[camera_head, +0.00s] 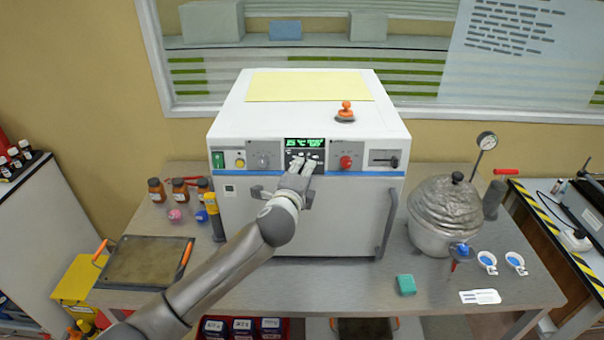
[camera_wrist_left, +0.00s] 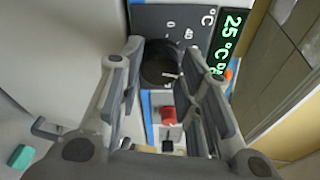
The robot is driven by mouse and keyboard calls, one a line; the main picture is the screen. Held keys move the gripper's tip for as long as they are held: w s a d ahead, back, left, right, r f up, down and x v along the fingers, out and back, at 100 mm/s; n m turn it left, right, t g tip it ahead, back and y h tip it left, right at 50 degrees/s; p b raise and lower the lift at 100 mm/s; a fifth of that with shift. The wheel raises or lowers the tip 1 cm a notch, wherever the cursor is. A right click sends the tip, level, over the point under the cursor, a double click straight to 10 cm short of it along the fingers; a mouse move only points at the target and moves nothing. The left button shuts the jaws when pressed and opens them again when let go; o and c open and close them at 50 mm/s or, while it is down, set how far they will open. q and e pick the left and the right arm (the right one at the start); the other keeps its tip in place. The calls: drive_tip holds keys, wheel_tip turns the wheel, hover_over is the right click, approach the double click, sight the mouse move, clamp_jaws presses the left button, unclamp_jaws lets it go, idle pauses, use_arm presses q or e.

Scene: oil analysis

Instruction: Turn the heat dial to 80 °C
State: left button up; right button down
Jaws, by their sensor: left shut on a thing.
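The white oven-like machine (camera_head: 345,225) stands on the grey table. My left gripper (camera_head: 300,166) is at its front panel, just below the green-lit display (camera_head: 305,143). In the left wrist view the fingers of my left gripper (camera_wrist_left: 165,85) are shut on the sides of the dark round heat dial (camera_wrist_left: 158,62). A pale line shows on the dial's face. Scale marks "0" and "40" and a "°C" sign show beside it. The display (camera_wrist_left: 228,40) in this view reads 25 °C. The gripper hides the dial in the head view. My right gripper is not in view.
A grey knob (camera_head: 263,160) and a red knob (camera_head: 346,162) flank the display. Brown bottles (camera_head: 157,190) stand left of the machine. A silver pressure vessel (camera_head: 445,215) stands right. A teal block (camera_head: 406,284) lies in front.

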use_arm(q)
drive_tip(key=o, duration=1)
drive_tip(key=shift+w, duration=0.1)
drive_tip(key=shift+v, duration=6.05)
drive_tip(key=shift+f, duration=0.1)
